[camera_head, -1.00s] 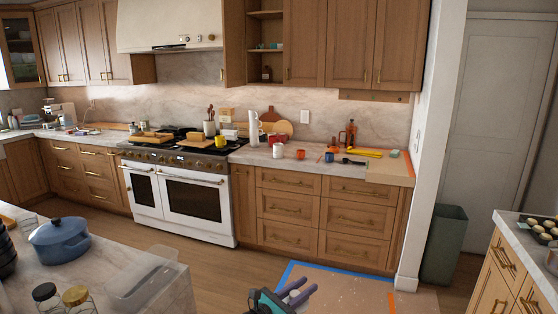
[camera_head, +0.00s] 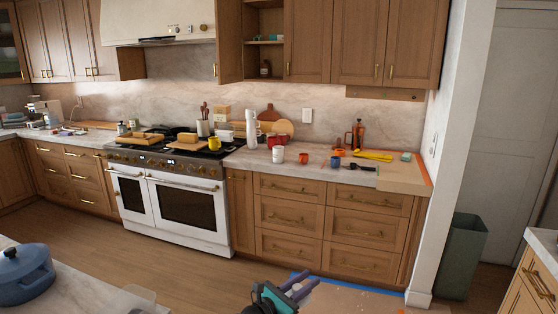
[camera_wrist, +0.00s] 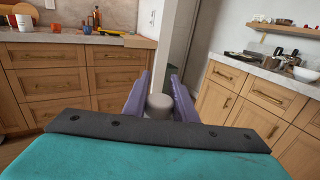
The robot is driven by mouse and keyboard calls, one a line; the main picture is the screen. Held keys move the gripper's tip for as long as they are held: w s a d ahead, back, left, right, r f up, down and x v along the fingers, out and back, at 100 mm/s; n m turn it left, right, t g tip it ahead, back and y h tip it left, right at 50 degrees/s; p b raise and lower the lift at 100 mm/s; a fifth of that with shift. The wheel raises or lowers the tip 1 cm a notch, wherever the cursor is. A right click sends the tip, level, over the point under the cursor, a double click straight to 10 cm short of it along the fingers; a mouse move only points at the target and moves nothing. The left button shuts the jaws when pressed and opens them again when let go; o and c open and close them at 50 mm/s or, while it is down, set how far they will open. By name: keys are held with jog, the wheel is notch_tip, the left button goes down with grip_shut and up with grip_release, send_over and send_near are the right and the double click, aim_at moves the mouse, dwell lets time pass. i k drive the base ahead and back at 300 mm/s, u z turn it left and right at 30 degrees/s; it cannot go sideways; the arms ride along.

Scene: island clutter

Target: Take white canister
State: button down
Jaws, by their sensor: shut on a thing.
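My gripper (camera_head: 302,282) shows at the bottom of the head view, with purple fingers pointing toward the counter. In the wrist view its fingers (camera_wrist: 158,90) are shut on a pale, round-topped cylinder, which looks like the white canister (camera_wrist: 160,103). The canister sits between the two fingers, and its lower part is hidden by the gripper body. In the head view I cannot make out the canister in the fingers.
A marble counter (camera_head: 235,160) carries a tall white object (camera_head: 251,128), a white mug (camera_head: 278,154), other mugs and a yellow tool (camera_head: 372,156). A white range (camera_head: 170,205) stands left. A blue pot (camera_head: 24,275) is on the near-left island. Open floor lies between.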

aim_at(278, 151)
jog(key=u, duration=0.1)
jog(key=i, duration=1.5)
jog(key=u, duration=0.4)
jog(key=i, duration=0.85)
jog(key=u, duration=0.45)
jog(key=i, duration=0.85)
jog(key=u, duration=0.45)
jog(key=i, duration=0.7)
jog(key=u, duration=0.15)
